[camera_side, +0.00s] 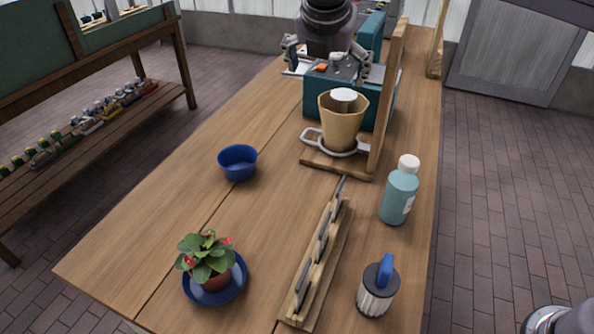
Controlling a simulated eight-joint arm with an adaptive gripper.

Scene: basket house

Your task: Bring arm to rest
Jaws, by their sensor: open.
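My gripper (338,64) is at the top centre, pointing down above a teal crate (316,98). Its fingers are spread to the left and right and hold nothing that I can see. The crate holds several small items, including something with an orange top (322,68). I cannot tell whether my gripper touches any of them. My arm comes down from the top edge, and most of it is out of the picture.
In front of the crate, a tan basket (340,128) sits in a ring on a wooden stand (378,120). A blue bowl (238,162), potted plant (208,258), slotted wooden rack (322,268), teal bottle (399,192) and blue-handled jar (377,292) stand nearer. The table's left side is mostly clear.

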